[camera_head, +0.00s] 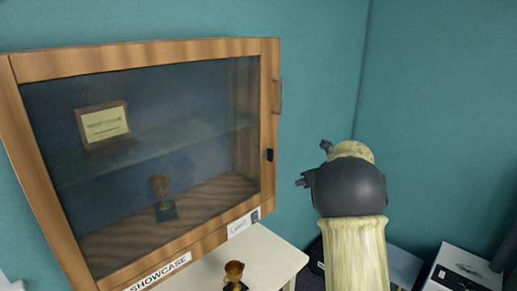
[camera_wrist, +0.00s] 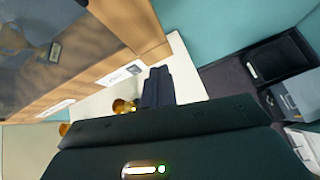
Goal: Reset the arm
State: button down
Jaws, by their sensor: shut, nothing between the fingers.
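My gripper shows in the wrist view (camera_wrist: 158,75), its dark fingers together with nothing between them. In the head view my arm rises at the right of the showcase, with its dark wrist apart from the showcase's right edge. The fingertips are hard to make out there. In the wrist view the fingers appear over the white table top, next to a small gold trophy (camera_wrist: 124,106). I cannot tell their height above it.
A wooden showcase (camera_head: 270,120) with a closed glass door holds a plaque (camera_head: 104,126) and a trophy (camera_head: 163,196). The gold trophy (camera_head: 234,275) stands on a white table (camera_head: 275,257) in front. Boxes (camera_head: 462,272) lie low at right. Teal walls stand behind.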

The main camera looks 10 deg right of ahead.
jog(key=s+a+f+n+g+h, duration=0.2)
jog(key=s+f+n, duration=0.2)
jog(key=s+n, duration=0.6)
jog(key=s+a+f+n+g+h, duration=0.2)
jog(key=s+a+f+n, duration=0.1)
jog(key=s+n, duration=0.7)
jog(key=s+a+f+n+g+h, duration=0.1)
jog(key=s+f+n, duration=0.4)
jog(key=s+n, duration=0.6)
jog(key=s+a+g, duration=0.1)
jog(key=s, duration=0.2)
jog(key=shift+s+a+f+h, duration=0.2)
jog(key=shift+a+f+h, duration=0.1)
jog(key=shift+f+h, duration=0.1)
